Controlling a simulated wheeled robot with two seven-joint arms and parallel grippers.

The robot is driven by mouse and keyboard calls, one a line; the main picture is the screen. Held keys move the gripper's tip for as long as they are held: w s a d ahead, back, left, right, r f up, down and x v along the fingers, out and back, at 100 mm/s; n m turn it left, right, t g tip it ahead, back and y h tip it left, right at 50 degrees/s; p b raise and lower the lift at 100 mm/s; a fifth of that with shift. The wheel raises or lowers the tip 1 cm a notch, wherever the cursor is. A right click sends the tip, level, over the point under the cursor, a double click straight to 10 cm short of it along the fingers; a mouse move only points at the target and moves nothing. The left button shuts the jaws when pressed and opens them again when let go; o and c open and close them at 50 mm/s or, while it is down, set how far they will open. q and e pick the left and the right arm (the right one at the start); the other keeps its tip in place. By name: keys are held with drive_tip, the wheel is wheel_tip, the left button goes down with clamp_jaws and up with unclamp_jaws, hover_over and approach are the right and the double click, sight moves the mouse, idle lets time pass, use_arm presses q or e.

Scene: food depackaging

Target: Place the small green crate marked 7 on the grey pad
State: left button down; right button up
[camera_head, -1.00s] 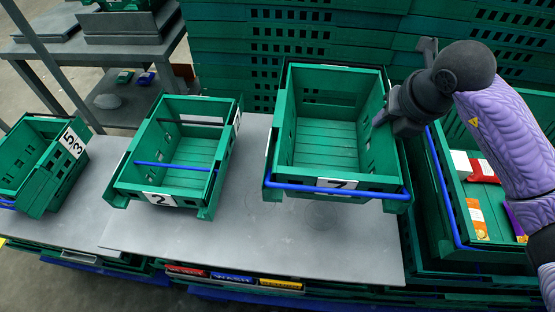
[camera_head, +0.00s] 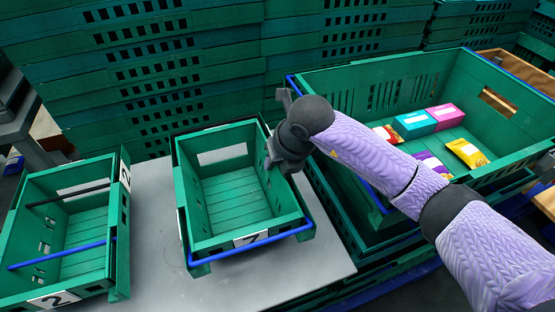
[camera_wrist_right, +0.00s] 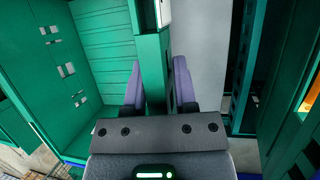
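The small green crate marked 7 (camera_head: 240,240) has a blue bar along its near edge and looks empty. It is over or on the grey surface (camera_head: 290,282); I cannot tell whether its base touches. I cannot make out a separate grey pad. My right gripper (camera_head: 280,145) is at the crate's right wall. In the right wrist view, the right gripper's fingers (camera_wrist_right: 158,88) straddle the crate wall (camera_wrist_right: 152,60) closely, one on each side, and appear shut on it. My left gripper is not in view.
A small crate marked 2 (camera_head: 118,235) stands at the left. A large green crate (camera_head: 330,85) holding several colourful packages stands at the right, under my right arm. Stacked green crates (camera_head: 150,70) form a wall behind. Bare grey surface shows around crate 7's near side.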

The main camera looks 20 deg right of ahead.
drive_tip(key=o, duration=0.4)
drive_tip(key=shift+c, duration=0.2)
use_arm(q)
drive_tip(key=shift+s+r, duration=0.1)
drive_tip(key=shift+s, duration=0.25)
use_arm(e)
drive_tip(key=shift+r, duration=0.1)
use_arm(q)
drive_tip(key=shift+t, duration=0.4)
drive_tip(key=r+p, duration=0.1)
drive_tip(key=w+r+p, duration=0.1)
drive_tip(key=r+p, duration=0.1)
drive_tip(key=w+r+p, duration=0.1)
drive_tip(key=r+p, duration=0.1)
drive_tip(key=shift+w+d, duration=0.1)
use_arm(e)
drive_tip(key=v, duration=1.2)
